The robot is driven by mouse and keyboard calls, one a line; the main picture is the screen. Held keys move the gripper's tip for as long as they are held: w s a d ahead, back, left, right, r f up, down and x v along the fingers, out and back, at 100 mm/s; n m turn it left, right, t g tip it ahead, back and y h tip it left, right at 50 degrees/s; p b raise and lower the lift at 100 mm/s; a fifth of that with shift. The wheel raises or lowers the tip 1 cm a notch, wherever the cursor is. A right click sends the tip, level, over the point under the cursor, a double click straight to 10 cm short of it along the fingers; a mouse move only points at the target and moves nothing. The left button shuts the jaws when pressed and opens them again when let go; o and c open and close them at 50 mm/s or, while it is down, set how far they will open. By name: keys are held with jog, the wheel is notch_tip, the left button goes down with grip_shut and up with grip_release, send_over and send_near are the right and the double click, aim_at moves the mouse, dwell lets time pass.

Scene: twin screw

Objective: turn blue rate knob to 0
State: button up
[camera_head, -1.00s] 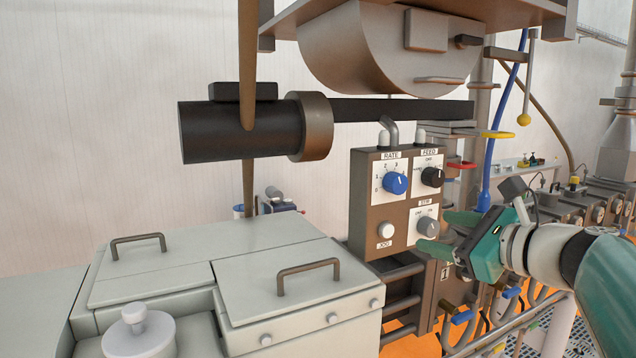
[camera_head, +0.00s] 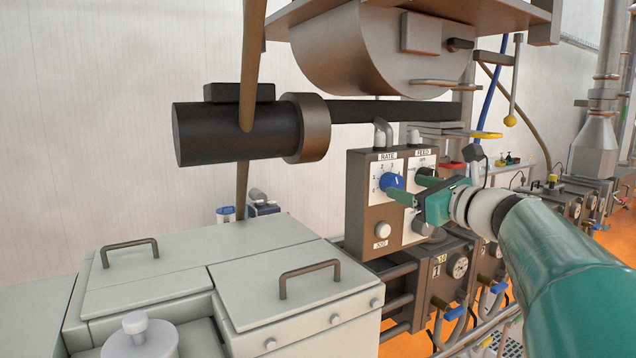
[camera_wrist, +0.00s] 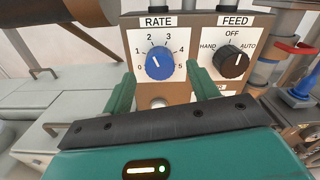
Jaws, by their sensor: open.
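The blue rate knob (camera_head: 392,182) sits on the white RATE plate at the upper left of the brown control box. In the wrist view the blue knob (camera_wrist: 159,65) has a white pointer line tilted up and left, roughly toward the 2 on a scale from 0 to 5. My gripper (camera_head: 413,188) is in front of the box, just right of the knob in the head view. In the wrist view my gripper (camera_wrist: 160,85) is open, with one green finger on either side below the knob. I cannot tell whether either finger touches it.
The black FEED knob (camera_wrist: 232,60) is close to the right finger. A white JOG button (camera_head: 382,229) is below the rate knob. A grey cabinet with handles (camera_head: 310,275) stands in front to the left. A black cylinder (camera_head: 215,133) hangs above left.

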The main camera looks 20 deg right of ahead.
aim_at(398, 183)
jog(key=shift+w+a, duration=0.15)
jog(key=shift+w, duration=0.8)
jog(key=shift+w+a, duration=0.15)
jog(key=shift+w, duration=0.75)
jog(key=shift+c, duration=0.2)
jog(key=c, duration=0.9)
jog(key=shift+c, duration=0.2)
